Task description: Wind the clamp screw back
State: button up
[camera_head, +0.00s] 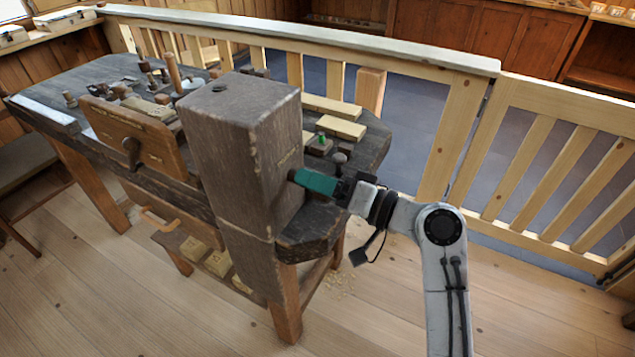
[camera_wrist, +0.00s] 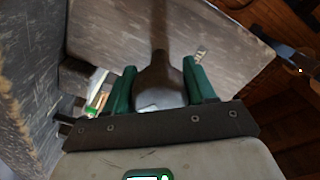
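The clamp screw (camera_wrist: 158,88) is a dark handle with a thin shaft and a wide rounded end. Its shaft runs to the face of the big grey-brown wooden block (camera_head: 240,130), which also shows in the wrist view (camera_wrist: 105,30). My gripper (camera_head: 308,181) is at the right side of this block. In the wrist view my gripper's green fingers (camera_wrist: 160,85) lie on both sides of the wide end, close against it, and look shut on it. In the head view the fingers hide most of the screw; only a dark bit (camera_head: 292,175) shows at the block.
The workbench (camera_head: 60,90) carries several turned pieces and tools, with a board and handle (camera_head: 131,150) at its front. Pale wood blocks (camera_head: 341,127) lie behind the big block. A wooden railing (camera_head: 460,130) stands behind and to the right. Floor at right front is clear.

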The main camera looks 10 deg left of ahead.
jog(key=c, duration=0.6)
jog(key=n+b, duration=0.1)
jog(key=b, duration=0.1)
jog(key=shift+f+b, duration=0.3)
jog(key=shift+b, duration=0.1)
jog(key=shift+r+n+b, duration=0.1)
jog(key=shift+n+b, duration=0.75)
jog(key=shift+n, duration=0.05)
jog(key=shift+c, duration=0.2)
jog(key=shift+r+n, duration=0.2)
jog(key=shift+n, duration=0.2)
jog(key=o, duration=1)
jog(key=shift+o, duration=0.2)
jog(key=v, duration=1)
jog(key=shift+d+b, duration=0.3)
jog(key=shift+d, duration=0.1)
jog(key=shift+s, duration=0.1)
